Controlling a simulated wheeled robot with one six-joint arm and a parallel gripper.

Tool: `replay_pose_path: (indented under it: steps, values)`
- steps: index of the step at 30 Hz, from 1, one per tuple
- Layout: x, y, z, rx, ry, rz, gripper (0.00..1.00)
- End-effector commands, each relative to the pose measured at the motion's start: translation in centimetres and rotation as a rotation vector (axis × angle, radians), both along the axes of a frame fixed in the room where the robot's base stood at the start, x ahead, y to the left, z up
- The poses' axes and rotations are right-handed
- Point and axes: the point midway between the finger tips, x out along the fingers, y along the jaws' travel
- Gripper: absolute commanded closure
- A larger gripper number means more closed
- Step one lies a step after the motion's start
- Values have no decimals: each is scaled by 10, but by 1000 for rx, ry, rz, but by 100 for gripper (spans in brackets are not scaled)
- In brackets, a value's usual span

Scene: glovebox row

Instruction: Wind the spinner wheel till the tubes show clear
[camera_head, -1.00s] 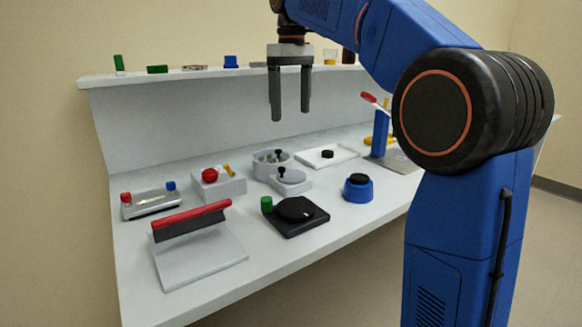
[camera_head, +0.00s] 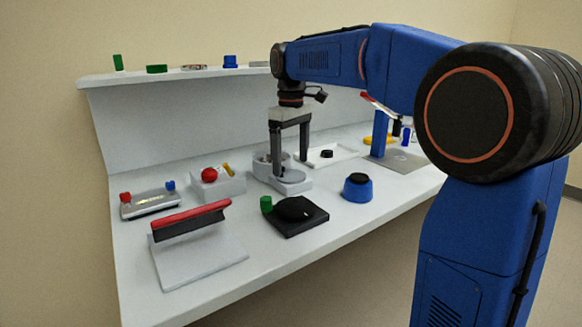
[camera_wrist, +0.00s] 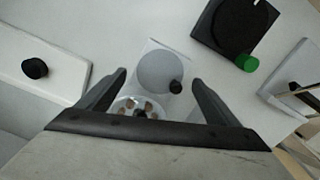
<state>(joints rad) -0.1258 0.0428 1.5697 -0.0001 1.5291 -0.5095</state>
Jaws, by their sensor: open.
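The spinner has a round grey-white bowl (camera_head: 262,164) with tubes in it, and a flat grey wheel (camera_head: 292,176) on a white block in front. In the wrist view the wheel (camera_wrist: 158,70) lies between my fingers, with its black knob (camera_wrist: 176,87) nearer the right finger. The tubes (camera_wrist: 138,106) show as brownish pieces in the bowl, partly hidden by my gripper; I cannot tell whether they are clear. My gripper (camera_head: 291,164) points down, open and empty, over the spinner. In the head view the knob cannot be made out.
A black plate with a dial and green knob (camera_head: 267,204) stands in front, a blue round pot (camera_head: 358,188) to the right. A white box with a red button (camera_head: 209,175) is left. A white tray (camera_head: 340,152) lies behind right.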

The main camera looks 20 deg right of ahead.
Motion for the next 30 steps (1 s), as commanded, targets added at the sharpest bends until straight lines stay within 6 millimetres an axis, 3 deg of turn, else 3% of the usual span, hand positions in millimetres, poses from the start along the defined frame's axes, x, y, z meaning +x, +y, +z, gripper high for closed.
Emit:
replay_pose_path:
  steps: [7, 17, 18, 23, 30]
  values:
    - [0, 0, -23, -1, 1, 0, 15]
    - [0, 0, -27, 0, 0, 0, 15]
    - [0, 0, -27, 0, 0, 0, 17]
    - [0, 0, -27, 0, 0, 0, 55]
    - [0, 0, -27, 0, 0, -10, 55]
